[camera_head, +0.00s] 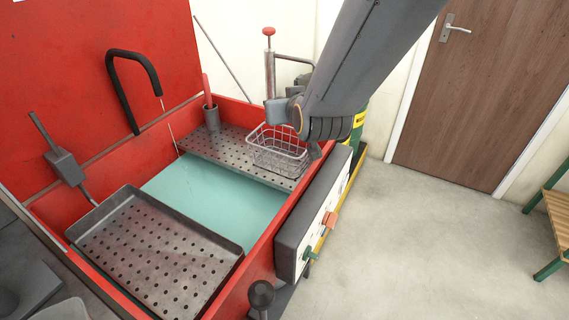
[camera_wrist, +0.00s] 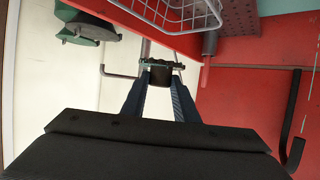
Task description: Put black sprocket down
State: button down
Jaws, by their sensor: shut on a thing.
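My gripper (camera_wrist: 162,78) is in the wrist view, with its two blue-grey fingers pointing away from the camera. They are closed on a small dark piece, which appears to be the black sprocket (camera_wrist: 160,70). Only part of the piece shows between the fingertips, and its teeth cannot be made out. In the head view my grey arm comes down from the top over the right rear of the red parts washer. The fingers and the sprocket cannot be made out there.
A wire basket (camera_head: 280,150) stands on the perforated rear shelf (camera_head: 215,150); it also shows in the wrist view (camera_wrist: 180,14). A perforated tray (camera_head: 150,260) at the front looks empty. The teal basin bottom (camera_head: 205,200) is bare. A black hose (camera_head: 120,90) arches at left.

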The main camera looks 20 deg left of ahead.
notch_tip(320, 180, down, 10)
jog(key=shift+w+f+p, duration=0.15)
jog(key=shift+f+p, duration=0.05)
jog(key=shift+p, duration=0.35)
jog(key=shift+f+b, duration=0.4)
jog(key=shift+f, duration=0.25)
jog(key=c, duration=1.4)
grip_release()
jog(key=shift+r+p, duration=0.4)
jog(key=shift+r, duration=0.15)
jog(key=b+v, duration=0.2)
jog(key=v, duration=1)
